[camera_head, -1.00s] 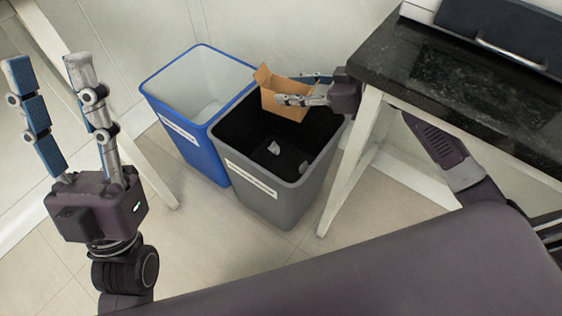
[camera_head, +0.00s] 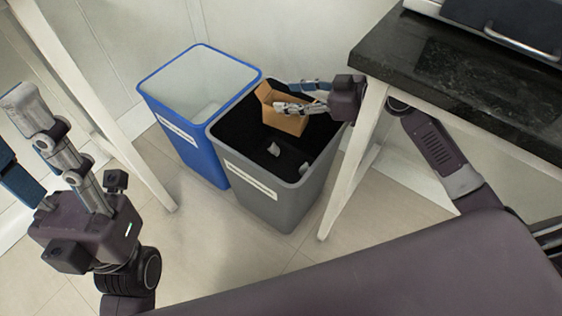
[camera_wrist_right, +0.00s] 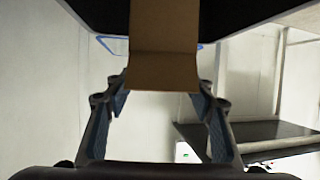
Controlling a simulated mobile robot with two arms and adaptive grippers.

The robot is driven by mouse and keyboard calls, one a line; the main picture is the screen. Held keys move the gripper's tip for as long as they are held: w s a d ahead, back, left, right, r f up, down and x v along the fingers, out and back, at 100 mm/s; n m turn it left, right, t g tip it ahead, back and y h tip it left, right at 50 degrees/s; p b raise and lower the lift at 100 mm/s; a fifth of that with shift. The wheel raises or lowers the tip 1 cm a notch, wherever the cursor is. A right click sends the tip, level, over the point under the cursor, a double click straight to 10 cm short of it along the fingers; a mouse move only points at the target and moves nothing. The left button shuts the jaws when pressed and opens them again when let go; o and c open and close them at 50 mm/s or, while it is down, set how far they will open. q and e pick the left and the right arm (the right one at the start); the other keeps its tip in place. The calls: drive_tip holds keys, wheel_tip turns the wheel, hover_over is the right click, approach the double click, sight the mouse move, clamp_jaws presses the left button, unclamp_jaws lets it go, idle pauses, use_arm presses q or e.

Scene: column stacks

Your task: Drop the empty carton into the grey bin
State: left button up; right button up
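The open brown carton (camera_head: 284,122) is low in the mouth of the grey bin (camera_head: 265,207), with a flap standing up at its left. My right gripper (camera_head: 291,98) reaches in from the right with one finger on either side of the carton. The carton's lower part is hidden against the dark bin interior. My left gripper (camera_head: 38,140) is at the far left, empty, its fingers wide apart.
A blue bin (camera_head: 186,142) stands against the grey bin's left side. A dark countertop (camera_head: 450,85) with a white leg (camera_head: 345,185) is close at the right of the grey bin. Small pale scraps (camera_head: 273,149) lie inside the grey bin. The floor in front is clear.

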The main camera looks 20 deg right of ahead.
drive_tip(key=shift+o, duration=1.1)
drive_tip(key=shift+s+d, duration=0.1)
drive_tip(key=v, duration=1.1)
drive_tip(key=shift+s+d+r, duration=0.15)
drive_tip(key=shift+s+d, duration=0.05)
drive_tip(key=shift+d, duration=0.05)
